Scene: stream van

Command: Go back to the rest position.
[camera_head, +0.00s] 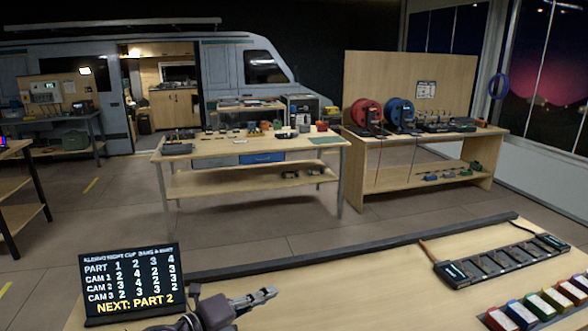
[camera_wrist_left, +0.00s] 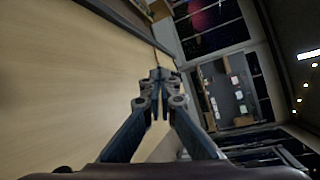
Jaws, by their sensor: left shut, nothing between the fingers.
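My left gripper (camera_head: 262,296) comes in at the bottom of the head view, above the near wooden table, just right of the black sign. Its fingers are together and hold nothing. In the left wrist view the closed fingertips (camera_wrist_left: 158,76) point along the bare tabletop (camera_wrist_left: 85,95). My right gripper is not in view.
A black sign (camera_head: 131,284) stands on the near table's left part. A black slotted strip (camera_head: 500,262) and several coloured blocks (camera_head: 538,305) lie at its right. The tabletop between is clear. A workbench (camera_head: 250,150), a reel bench (camera_head: 430,140) and a van (camera_head: 230,65) stand beyond.

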